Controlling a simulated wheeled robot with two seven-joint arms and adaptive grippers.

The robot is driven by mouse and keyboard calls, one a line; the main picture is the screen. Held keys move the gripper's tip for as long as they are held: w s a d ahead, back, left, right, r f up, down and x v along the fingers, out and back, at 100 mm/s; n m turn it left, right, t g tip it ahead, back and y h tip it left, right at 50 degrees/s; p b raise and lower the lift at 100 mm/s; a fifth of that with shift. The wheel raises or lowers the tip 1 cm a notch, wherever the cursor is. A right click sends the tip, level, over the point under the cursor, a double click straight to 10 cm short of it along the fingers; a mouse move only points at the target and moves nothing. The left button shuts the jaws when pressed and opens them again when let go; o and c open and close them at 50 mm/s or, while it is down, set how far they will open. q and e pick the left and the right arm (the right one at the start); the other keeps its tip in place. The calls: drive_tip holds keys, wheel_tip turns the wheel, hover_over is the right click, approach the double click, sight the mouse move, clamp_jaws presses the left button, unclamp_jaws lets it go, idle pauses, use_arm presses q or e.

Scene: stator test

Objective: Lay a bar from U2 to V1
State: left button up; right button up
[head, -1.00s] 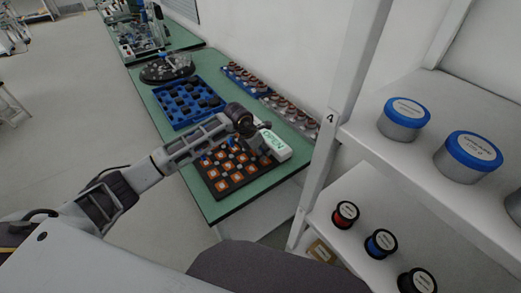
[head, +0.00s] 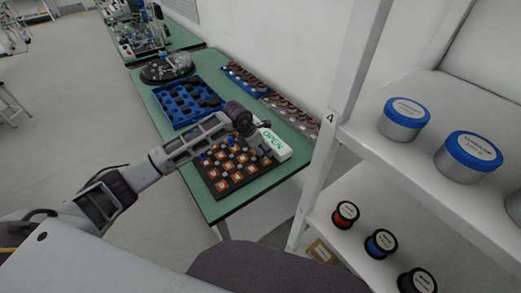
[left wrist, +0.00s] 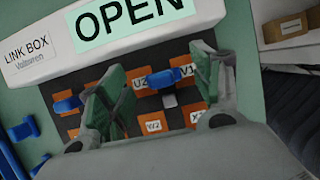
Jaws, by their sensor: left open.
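The dark terminal board (head: 212,182) with orange tiles lies on the green bench. In the left wrist view, tiles U2 (left wrist: 140,84), V1 (left wrist: 187,73) and W2 (left wrist: 153,125) are readable. A blue bar (left wrist: 161,78) lies between U2 and V1; whether it is fully seated at both ends I cannot tell. My left gripper (left wrist: 158,66) is open, its green-padded fingers on either side of this bar and apart from it. It also shows over the board's far right corner in the head view (head: 263,154). My right gripper is out of view.
A white link box (left wrist: 145,28) reading OPEN stands right behind the board. Another blue bar (left wrist: 67,104) is left of the fingers. A blue tray (head: 181,121) and parts racks (head: 245,80) lie farther back. A white shelf (head: 350,135) stands right.

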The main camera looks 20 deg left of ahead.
use_arm(q)
drive_tip(key=v, duration=1.1)
